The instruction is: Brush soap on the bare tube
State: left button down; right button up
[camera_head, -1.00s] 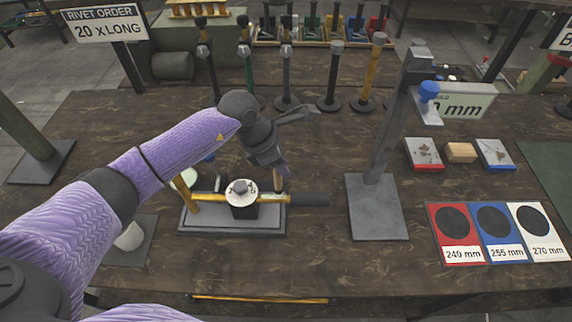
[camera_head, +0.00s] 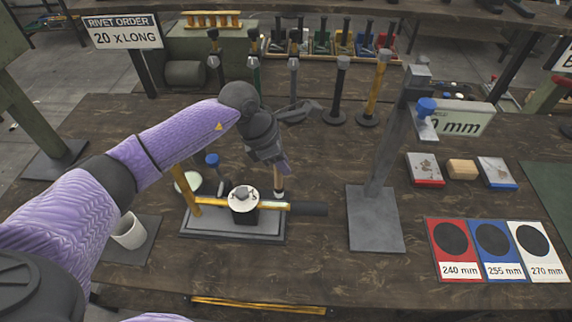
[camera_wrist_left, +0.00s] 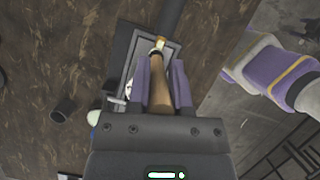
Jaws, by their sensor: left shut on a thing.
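My left gripper (camera_head: 282,168) is shut on a brush with a wooden handle (camera_wrist_left: 160,90); it also shows in the left wrist view (camera_wrist_left: 162,82). The brush points down, with its pale tip (camera_head: 279,193) at the right part of the yellow tube (camera_head: 218,203); I cannot tell if they touch. A pale round dish (camera_head: 188,182) sits behind the stand's left end. My right gripper is not in view.
A white cup (camera_head: 128,232) stands on a dark mat at left. A tall grey post (camera_head: 388,150) stands right of the tube. Red, blue and white length cards (camera_head: 493,250) lie at right. Several upright hammer-like tools (camera_head: 342,90) line the back.

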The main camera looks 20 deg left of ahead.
pick_arm(q)
jog(key=shift+d+r+p, duration=0.1)
jog(key=shift+r+p, duration=1.2)
jog(key=shift+r, duration=0.95)
